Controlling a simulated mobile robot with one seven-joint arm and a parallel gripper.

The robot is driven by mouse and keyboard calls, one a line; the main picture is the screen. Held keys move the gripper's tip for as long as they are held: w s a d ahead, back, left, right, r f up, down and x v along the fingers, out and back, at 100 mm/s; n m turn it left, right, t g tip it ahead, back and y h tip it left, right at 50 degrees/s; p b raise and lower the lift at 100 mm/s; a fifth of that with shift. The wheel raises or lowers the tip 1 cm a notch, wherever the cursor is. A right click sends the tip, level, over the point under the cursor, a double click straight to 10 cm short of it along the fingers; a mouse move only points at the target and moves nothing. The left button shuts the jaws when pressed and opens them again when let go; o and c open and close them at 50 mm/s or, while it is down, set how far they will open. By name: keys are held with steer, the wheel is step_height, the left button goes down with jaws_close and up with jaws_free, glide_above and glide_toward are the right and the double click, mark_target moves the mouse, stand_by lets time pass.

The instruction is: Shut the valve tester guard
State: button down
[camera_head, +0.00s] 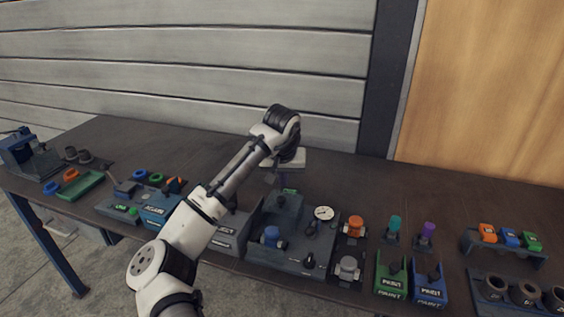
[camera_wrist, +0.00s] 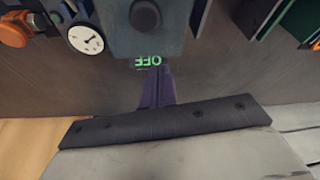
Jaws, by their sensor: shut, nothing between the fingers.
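The valve tester (camera_head: 290,259) is a dark blue-grey station at the table's front, with a blue valve (camera_head: 272,236) and a white dial gauge (camera_head: 323,213). A blue-grey panel that looks like its guard (camera_head: 284,209) stands upright behind the valve. The hinge is not clear. In the wrist view, a blue-grey block with a round dark part (camera_wrist: 144,16) is at the top, with a green OFF sign (camera_wrist: 148,61) beside it. My gripper (camera_wrist: 155,75) is shut and empty, its tips close to the sign. In the head view my gripper is partly hidden behind my arm.
An orange valve (camera_head: 355,226) and green and blue paint bins (camera_head: 391,276) stand right of the tester. The table behind the tester is mostly clear, up to the slatted wall (camera_head: 200,60).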

mark_target(283, 207)
steer(key=s, duration=0.1)
steer(key=s+p, duration=0.1)
steer(key=shift+s+a+f, duration=0.15)
steer(key=shift+s, duration=0.2)
steer(key=shift+s+f, duration=0.15)
steer(key=shift+s, duration=0.4)
